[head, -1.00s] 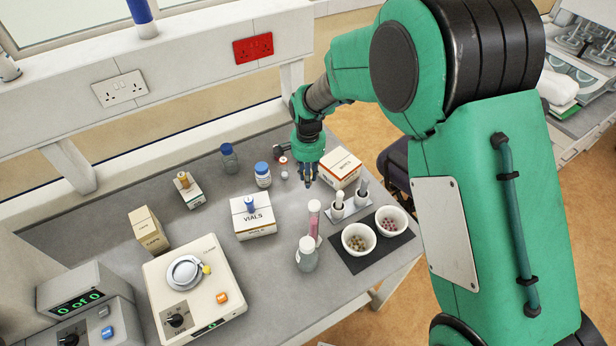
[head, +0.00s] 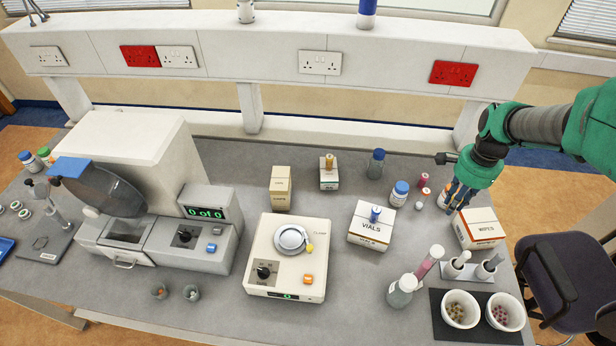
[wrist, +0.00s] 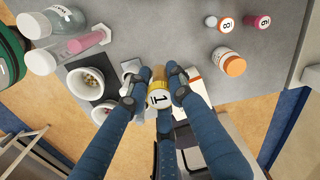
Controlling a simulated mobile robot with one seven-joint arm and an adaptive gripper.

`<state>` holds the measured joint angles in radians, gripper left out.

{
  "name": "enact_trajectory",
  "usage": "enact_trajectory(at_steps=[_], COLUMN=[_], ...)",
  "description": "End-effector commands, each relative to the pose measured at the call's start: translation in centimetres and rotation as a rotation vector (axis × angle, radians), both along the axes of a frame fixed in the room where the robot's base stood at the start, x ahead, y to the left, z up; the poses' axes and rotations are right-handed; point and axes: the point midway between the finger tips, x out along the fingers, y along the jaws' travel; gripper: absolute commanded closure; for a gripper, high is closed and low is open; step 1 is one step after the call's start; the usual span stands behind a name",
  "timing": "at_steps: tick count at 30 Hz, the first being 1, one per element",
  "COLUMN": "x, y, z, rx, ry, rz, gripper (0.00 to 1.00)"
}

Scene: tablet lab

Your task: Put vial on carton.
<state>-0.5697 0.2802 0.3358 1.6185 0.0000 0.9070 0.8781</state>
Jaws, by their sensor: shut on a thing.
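My gripper (head: 458,200) is at the right end of the bench, by the wipes carton (head: 478,229). In the wrist view my gripper (wrist: 156,92) is shut on an amber vial (wrist: 158,96) with a white label marked 1. The vial is held above the surface; in the head view the fingers mostly hide it. Several cartons stand on the bench: a plain tan carton (head: 281,192) with a bare top, a white vials carton (head: 371,232) with a blue-capped vial (head: 375,213) on it, and a small carton (head: 328,180) with an amber vial (head: 329,160) on it.
A balance (head: 286,262) stands mid-bench. A flask (head: 401,291), a pink tube (head: 430,262) and two white bowls (head: 460,310) are at front right. A blue-capped bottle (head: 399,194) and a dark bottle (head: 376,164) stand behind.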

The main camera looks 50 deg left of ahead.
Motion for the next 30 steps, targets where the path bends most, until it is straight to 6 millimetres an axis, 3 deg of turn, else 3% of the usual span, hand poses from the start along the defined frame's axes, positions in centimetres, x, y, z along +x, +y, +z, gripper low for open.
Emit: enact_trajectory(at_steps=[4,14,20,30], x=[0.1,-4.0,-8.1,-16.6], y=[0.1,5.7,10.5,18.1], z=[3.5,3.5,3.6,3.5], rx=[0.002,-0.001,-0.001,-0.001], ry=[-0.004,0.001,0.001,0.003], rz=[0.000,0.125,0.239,0.446], gripper=[1.00,1.00,1.00,1.00])
